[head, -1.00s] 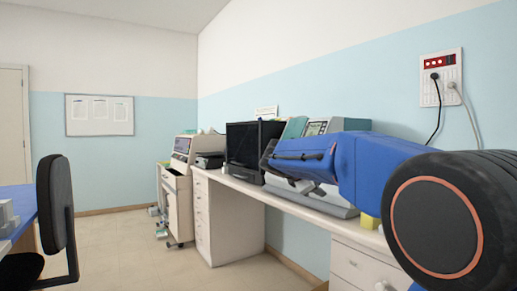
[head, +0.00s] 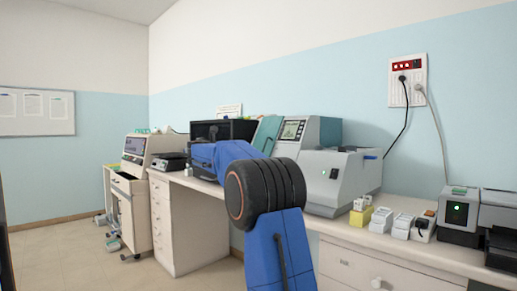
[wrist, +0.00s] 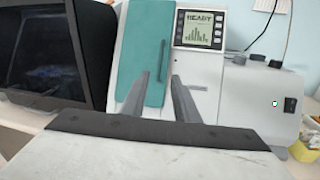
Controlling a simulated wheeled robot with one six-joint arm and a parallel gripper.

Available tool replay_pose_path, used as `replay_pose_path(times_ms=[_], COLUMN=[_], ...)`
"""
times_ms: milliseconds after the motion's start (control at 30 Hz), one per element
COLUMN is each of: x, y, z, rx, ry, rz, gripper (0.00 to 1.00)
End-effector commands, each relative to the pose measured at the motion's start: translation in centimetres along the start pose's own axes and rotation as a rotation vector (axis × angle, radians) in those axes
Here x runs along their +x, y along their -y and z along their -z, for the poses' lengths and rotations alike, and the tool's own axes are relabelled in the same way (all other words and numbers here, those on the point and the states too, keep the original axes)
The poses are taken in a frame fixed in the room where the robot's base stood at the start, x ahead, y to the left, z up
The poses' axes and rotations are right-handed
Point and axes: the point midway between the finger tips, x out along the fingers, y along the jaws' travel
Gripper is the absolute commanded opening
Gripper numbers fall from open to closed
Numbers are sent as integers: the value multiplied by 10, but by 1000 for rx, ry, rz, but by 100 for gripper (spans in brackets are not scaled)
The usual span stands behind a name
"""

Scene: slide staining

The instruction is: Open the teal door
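The teal door (wrist: 143,48) is on the front of a light grey staining machine (wrist: 205,75), left of its screen, and looks closed. The door also shows as a teal panel in the head view (head: 267,133), just past my arm. My gripper (wrist: 160,76) is open, its two grey fingers apart and pointing at the machine. The fingers overlap the door's lower right part in the wrist view, with nothing seen between them. I cannot tell their distance from the handle.
A black monitor (wrist: 42,52) stands close left of the machine. The machine's lit screen (wrist: 203,28) reads READY. Small white and yellow items (head: 381,220) and a dark device with a green light (head: 459,211) sit on the bench to the right. Open floor (head: 62,244) shows at left.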

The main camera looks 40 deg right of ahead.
Motion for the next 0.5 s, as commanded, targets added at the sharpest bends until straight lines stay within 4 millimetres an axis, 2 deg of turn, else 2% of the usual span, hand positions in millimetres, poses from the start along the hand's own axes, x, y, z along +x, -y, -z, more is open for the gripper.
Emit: replay_pose_path(times_ms=[100,500], x=[23,93], y=[0,1], z=[1,1], rx=[0,0], ry=[-1,-1], rz=[3,3], gripper=[28,28])
